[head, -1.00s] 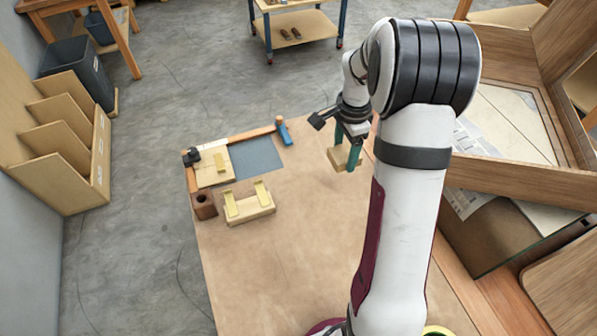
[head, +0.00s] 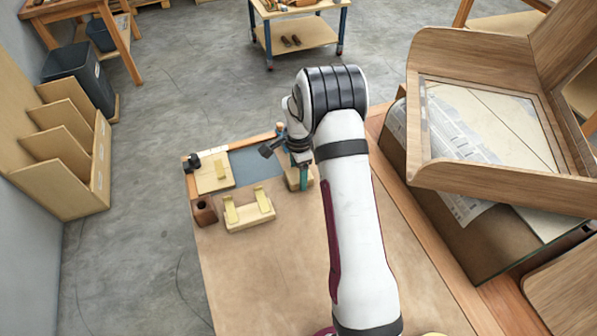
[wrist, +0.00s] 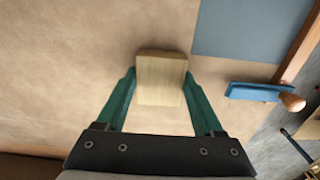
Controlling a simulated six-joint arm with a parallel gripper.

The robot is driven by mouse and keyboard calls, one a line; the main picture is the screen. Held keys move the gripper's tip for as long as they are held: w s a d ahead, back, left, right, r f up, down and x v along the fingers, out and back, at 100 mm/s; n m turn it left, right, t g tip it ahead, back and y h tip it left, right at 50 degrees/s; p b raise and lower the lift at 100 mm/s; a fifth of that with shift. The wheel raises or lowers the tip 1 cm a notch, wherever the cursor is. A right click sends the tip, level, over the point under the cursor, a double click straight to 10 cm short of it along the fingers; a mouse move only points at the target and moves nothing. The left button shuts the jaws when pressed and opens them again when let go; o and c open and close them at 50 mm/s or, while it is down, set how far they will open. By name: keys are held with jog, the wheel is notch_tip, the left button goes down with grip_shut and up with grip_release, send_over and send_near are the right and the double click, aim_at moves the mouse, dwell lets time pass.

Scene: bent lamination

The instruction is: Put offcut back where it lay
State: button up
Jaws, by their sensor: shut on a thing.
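The offcut is a pale wooden block (wrist: 161,80) between the green fingers of my gripper (wrist: 161,98) in the wrist view. Both fingers press against its sides, so the gripper is shut on it. In the head view, my gripper (head: 302,178) points down with the offcut (head: 291,178) between its fingers, right of the blue-grey mat (head: 250,162). Part of the offcut is hidden by the fingers and arm. I cannot tell whether its underside touches the table (head: 250,270).
A wooden stand with yellow uprights (head: 250,215) is left of my gripper. A board with a yellow piece (head: 213,178) and a brown holed block (head: 203,210) lie farther left. A blue tool (wrist: 254,92) lies near the table edge. The front tabletop is clear.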

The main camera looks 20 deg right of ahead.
aim_at(298, 174)
jog(key=o, duration=1.4)
notch_tip(298, 174, up, 12)
jog(key=s+a+r+n, duration=0.4)
jog(key=s+a+r, duration=0.1)
jog(key=s+r, duration=0.35)
jog(key=s+a+n+y, duration=0.1)
jog(key=s+a+n, duration=0.2)
jog(key=s, duration=0.9)
jog(key=s+a+n, duration=0.4)
jog(key=s+n, duration=0.1)
jog(key=s, duration=0.6)
jog(key=shift+s+r+y, duration=0.35)
jog(key=shift+r+y, duration=0.05)
jog(key=shift+a, duration=0.1)
